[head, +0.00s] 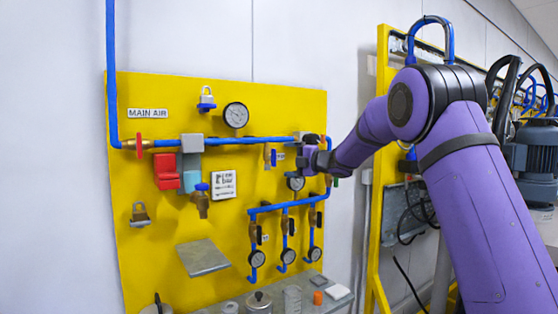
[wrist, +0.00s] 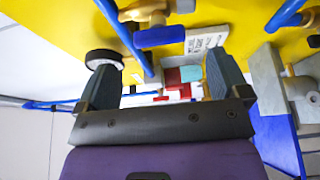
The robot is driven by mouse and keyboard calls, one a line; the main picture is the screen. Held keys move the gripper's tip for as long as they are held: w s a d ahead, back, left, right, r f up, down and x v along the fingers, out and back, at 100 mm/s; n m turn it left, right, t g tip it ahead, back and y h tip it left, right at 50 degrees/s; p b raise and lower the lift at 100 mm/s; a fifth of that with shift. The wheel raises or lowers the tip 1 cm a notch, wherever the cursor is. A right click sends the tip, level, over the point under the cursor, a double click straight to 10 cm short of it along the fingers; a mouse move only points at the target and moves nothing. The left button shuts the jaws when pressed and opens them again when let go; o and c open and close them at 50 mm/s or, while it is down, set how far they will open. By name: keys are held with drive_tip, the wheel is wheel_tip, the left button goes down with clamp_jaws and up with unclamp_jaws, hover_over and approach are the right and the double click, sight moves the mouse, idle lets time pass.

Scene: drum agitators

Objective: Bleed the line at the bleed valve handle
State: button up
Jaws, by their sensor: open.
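A brass valve with a blue handle (head: 274,157) hangs under the blue pipe on the yellow panel, just left of my gripper (head: 303,159). A small label beside it is too small to read. In the wrist view a blue handle (wrist: 160,37) on a brass body shows above and beyond my gripper (wrist: 163,78), outside the jaws. Another brass valve with a blue handle (head: 202,188) sits lower left on the panel. I cannot tell from labels which one is the bleed valve. My gripper is open, its fingers apart with nothing held between them.
The yellow panel (head: 150,200) carries blue pipes, a red-handled main air valve (head: 139,145), a pressure gauge (head: 236,115) and several lower gauges. A grey shelf (head: 203,258) juts out low. A bench with small items stands below. A yellow frame (head: 383,100) stands at right.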

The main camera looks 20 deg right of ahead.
drive_tip(key=shift+v, duration=1.9)
drive_tip(key=s+d+r+m+t+h, duration=0.1)
drive_tip(key=s+d+r+m+h, duration=0.2)
drive_tip(key=s+m+h, duration=0.45)
drive_tip(key=s+d+r+m+h, duration=0.2)
drive_tip(key=s+r+m+h, duration=0.25)
drive_tip(key=s+m, duration=0.55)
drive_tip(key=s+a+f+m+g, duration=0.1)
drive_tip(key=s+f+m+g, duration=0.2)
drive_tip(key=s, duration=0.9)
drive_tip(key=s+a+f+m+g, duration=0.2)
drive_tip(key=s+f, duration=0.6)
drive_tip(key=s, duration=0.4)
drive_tip(key=s+a+f+m+g, duration=0.2)
drive_tip(key=s+f, duration=0.4)
drive_tip(key=s, duration=0.6)
drive_tip(key=m+g, duration=0.1)
drive_tip(key=g, duration=0.1)
drive_tip(key=shift+m+g, duration=0.3)
drive_tip(key=shift+m, duration=0.05)
